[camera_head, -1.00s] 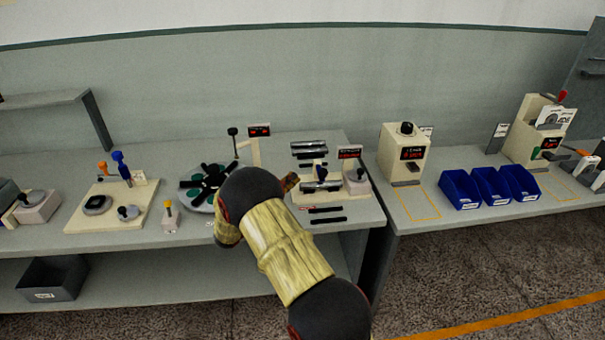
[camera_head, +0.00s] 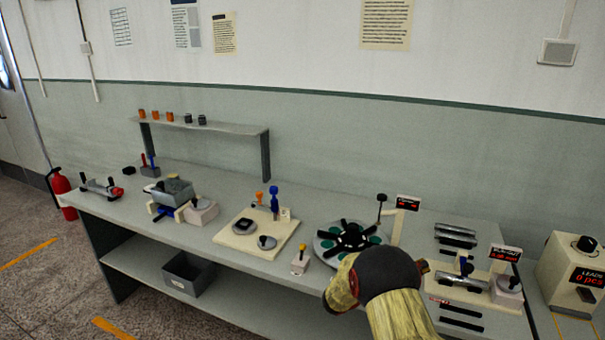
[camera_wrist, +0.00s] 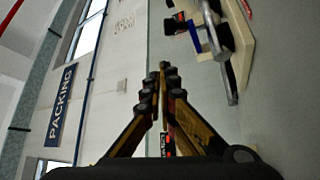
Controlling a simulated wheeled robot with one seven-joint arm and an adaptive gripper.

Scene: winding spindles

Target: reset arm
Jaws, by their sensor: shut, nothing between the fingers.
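My gripper (camera_wrist: 164,70) shows in the wrist view with its two fingers meeting at the tips, shut and empty. In the head view my arm rises from the bottom edge in front of the bench, and most of my gripper is hidden behind it. The arm's rounded dark joint covers the bench's front edge beside the round turntable (camera_head: 352,237). In the wrist view the fingers point past a cream fixture with metal rods (camera_wrist: 232,95), apart from it.
The long grey workbench (camera_head: 215,248) carries several fixtures. A cream base (camera_head: 240,238) with tools stands left of the turntable, and a run-out fixture (camera_head: 508,292) stands right. A cream counter box (camera_head: 570,278) is at far right. A shelf (camera_head: 200,127) holds small parts.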

